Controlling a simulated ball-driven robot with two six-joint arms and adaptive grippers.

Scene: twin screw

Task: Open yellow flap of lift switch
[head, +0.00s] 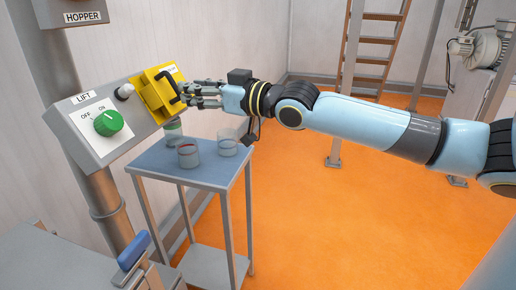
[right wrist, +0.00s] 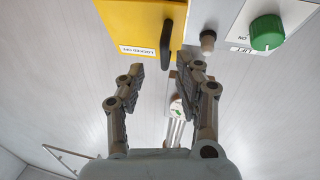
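The lift switch box (head: 85,145) is grey and sits on a post, with a LIFT label and a green knob (head: 108,123) marked OFF and ON. Its yellow flap (head: 150,97) is at the right end of the box and carries a black handle; it also shows in the right wrist view (right wrist: 125,18). The black handle (right wrist: 166,44) stands out from the flap, which looks shut. My right gripper (head: 186,95) is close to the handle. In the right wrist view my right gripper (right wrist: 164,72) is open, its fingers either side of the handle's line. Contact cannot be told. My left gripper is not in view.
A pale knob (head: 124,91) sits between the green knob and the flap. A blue-handled lever (head: 133,250) is at the lower left.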

